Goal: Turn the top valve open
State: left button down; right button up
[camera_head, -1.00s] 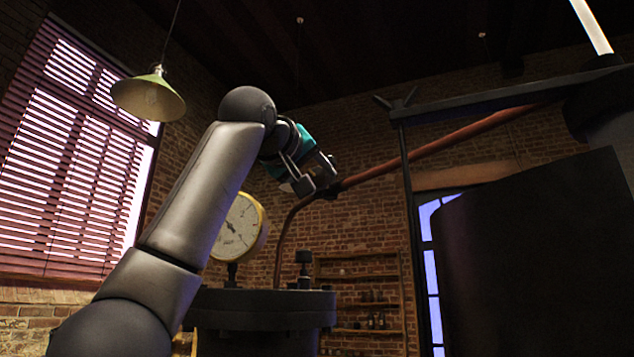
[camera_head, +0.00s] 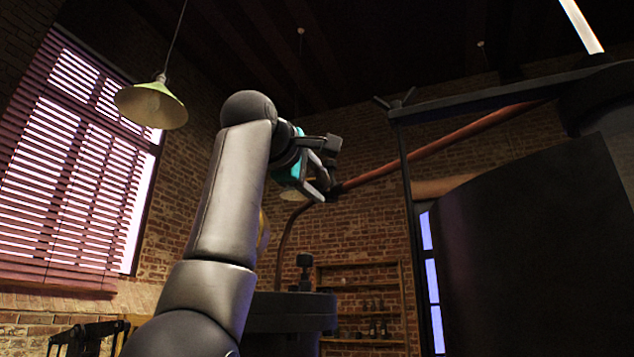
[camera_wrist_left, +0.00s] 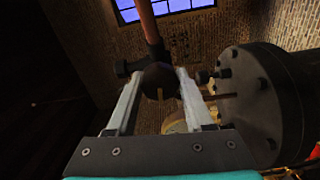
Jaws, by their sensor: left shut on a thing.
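My left gripper (camera_head: 329,170) is high in the middle of the head view, beside a dark fitting (camera_head: 334,191) on the copper-red pipe. In the left wrist view, the fingertips of my left gripper (camera_wrist_left: 161,77) close on both sides of a dark rounded valve body (camera_wrist_left: 158,78) with a small pale mark. This appears to be the top valve; its handle angle cannot be made out. The red pipe (camera_wrist_left: 148,22) runs up from it. My right gripper is not in view.
A dark cylindrical vessel (camera_head: 285,312) stands below the gripper; its bolted end shows at right in the wrist view (camera_wrist_left: 262,90). A large dark tank (camera_head: 530,240) fills the right side. A hanging lamp (camera_head: 150,105) is at upper left.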

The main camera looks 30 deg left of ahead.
pick_arm(q)
jog(key=shift+n, duration=0.6)
jog(key=shift+c, duration=1.5)
grip_release()
jog(key=s+b, duration=0.6)
jog(key=s, duration=0.9)
jog(key=shift+s+d, duration=0.15)
jog(key=shift+d, duration=0.25)
